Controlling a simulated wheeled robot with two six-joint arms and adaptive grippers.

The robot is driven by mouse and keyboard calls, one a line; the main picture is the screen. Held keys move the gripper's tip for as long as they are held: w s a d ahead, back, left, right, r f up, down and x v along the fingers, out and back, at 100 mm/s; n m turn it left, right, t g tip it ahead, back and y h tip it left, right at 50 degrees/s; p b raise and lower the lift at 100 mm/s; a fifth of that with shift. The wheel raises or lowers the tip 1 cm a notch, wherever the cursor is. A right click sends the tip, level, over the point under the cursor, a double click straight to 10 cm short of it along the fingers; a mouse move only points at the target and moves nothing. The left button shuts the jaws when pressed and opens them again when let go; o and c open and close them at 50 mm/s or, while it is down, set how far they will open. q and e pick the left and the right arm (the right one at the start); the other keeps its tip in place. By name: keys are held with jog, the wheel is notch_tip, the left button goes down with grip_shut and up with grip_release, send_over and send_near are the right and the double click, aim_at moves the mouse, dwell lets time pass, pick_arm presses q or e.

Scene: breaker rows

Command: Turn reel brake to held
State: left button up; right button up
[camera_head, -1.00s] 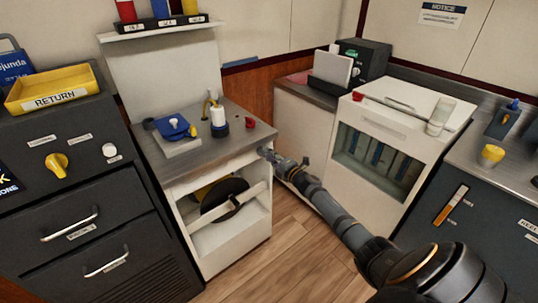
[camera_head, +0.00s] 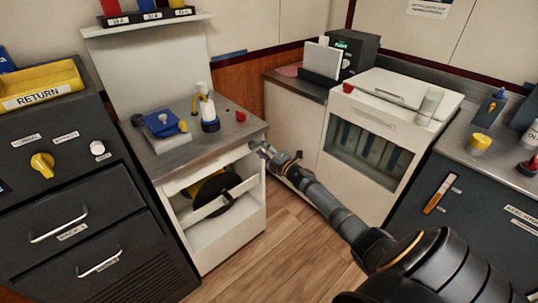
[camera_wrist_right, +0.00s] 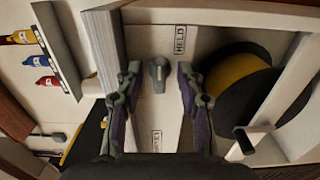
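The reel brake is a small grey knob (camera_wrist_right: 158,75) on a pale panel in the right wrist view. A label reading HELD (camera_wrist_right: 180,40) is above it, and a second label (camera_wrist_right: 157,139), too small to read surely, is below. My right gripper (camera_wrist_right: 158,70) is open, one finger on each side of the knob with gaps showing. In the head view my right gripper (camera_head: 268,153) is at the right front edge of the white reel cabinet (camera_head: 232,243), and the knob cannot be made out there. My left gripper is not in view.
A black and yellow reel (camera_head: 217,190) sits in the cabinet's open front, and beside the panel in the wrist view (camera_wrist_right: 240,85). A blue device (camera_head: 160,124), a white bottle (camera_head: 209,118) and a red item (camera_head: 241,116) stand on top. The wooden floor (camera_head: 290,235) is clear.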

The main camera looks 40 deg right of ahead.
jog(key=s, duration=1.1)
jog(key=shift+d, duration=0.4)
jog(key=shift+s, duration=0.1)
jog(key=s+f+m+g+h+p, duration=0.1)
jog(key=s+f+m+g+p, duration=0.2)
jog(key=s+f, duration=0.45)
jog(key=s+d+f+m+g+h+p, duration=0.1)
jog(key=s+f+m+g+h, duration=0.2)
jog(key=f, duration=0.7)
jog(key=s+f+m+g+p, duration=0.3)
jog(key=s+f+m, duration=0.2)
jog(key=s+f, duration=0.25)
jog(key=s+a+f+m+g+p, duration=0.1)
jog(key=s+a+f, duration=0.3)
jog(key=s, duration=0.5)
jog(key=s+a+f+m+g+y+p, duration=0.1)
jog(key=s+a+f+m+g, duration=0.3)
jog(key=s+a, duration=0.3)
jog(key=s+a+f+m+g+y+p, duration=0.1)
jog(key=s+a+f+m+g+p, duration=0.1)
jog(key=s+a+f, duration=0.4)
jog(key=s, duration=0.5)
jog(key=shift+s+a+m+g, duration=0.15)
jog(key=shift+m+g, duration=0.15)
jog(key=shift+g, duration=0.1)
